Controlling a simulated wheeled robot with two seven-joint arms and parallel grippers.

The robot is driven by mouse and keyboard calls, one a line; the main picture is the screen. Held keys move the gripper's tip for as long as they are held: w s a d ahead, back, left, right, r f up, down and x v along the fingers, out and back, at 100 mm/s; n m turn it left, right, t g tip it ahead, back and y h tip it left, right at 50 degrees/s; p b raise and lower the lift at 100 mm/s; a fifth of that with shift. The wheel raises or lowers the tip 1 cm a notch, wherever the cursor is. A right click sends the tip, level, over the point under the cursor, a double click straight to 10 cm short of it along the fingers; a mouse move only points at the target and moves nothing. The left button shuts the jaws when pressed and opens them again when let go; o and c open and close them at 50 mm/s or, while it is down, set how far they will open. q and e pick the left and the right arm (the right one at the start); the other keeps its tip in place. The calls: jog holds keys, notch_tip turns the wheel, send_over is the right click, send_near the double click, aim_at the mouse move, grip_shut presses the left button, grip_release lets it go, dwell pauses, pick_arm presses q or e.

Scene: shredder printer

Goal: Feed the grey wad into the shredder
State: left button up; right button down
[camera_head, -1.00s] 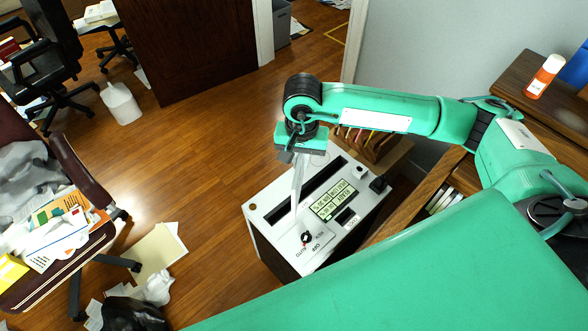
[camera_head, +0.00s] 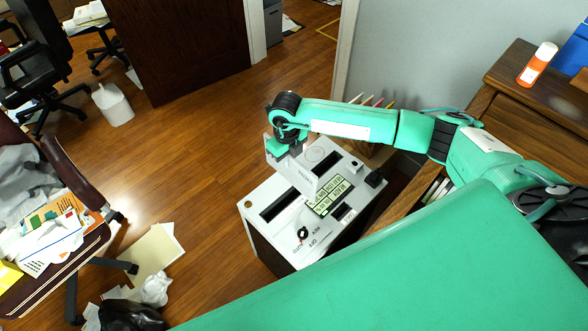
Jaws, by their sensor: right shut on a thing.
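My right gripper (camera_head: 286,147) is shut on a thin, flat, pale grey-white wad (camera_head: 300,178) with small print on it. It is held upright with its broad face showing, over the shredder (camera_head: 262,238). The shredder is a box with a white top, a long dark slot (camera_head: 280,205), a label panel and a dial (camera_head: 303,233) marked AUTO, OFF and REV. The wad hides the far part of the slot. I cannot tell whether its lower edge is in the slot or above it. My left gripper is not in view.
A wooden cabinet (camera_head: 510,90) with an orange bottle (camera_head: 537,64) stands at the right. A paper-laden chair (camera_head: 75,180) is at the left, with a folder (camera_head: 155,255) and crumpled paper (camera_head: 156,290) on the floor. Open floor lies left of the shredder.

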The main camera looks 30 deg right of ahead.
jog(key=w+d+f+m, duration=0.1)
jog(key=f+m, duration=0.4)
jog(key=m, duration=0.4)
jog(key=w+d+f+m, duration=0.1)
jog(key=d+f+m, duration=0.1)
jog(key=f+m, duration=0.3)
jog(key=m, duration=0.3)
jog(key=shift+w+d+f+m+b, duration=0.15)
jog(key=shift+w+f+m+b, duration=0.1)
jog(key=shift+m+b, duration=0.15)
notch_tip(320, 180, down, 6)
jog(key=b, duration=0.4)
jog(key=c, duration=1.5)
grip_release()
jog(key=shift+o, duration=0.2)
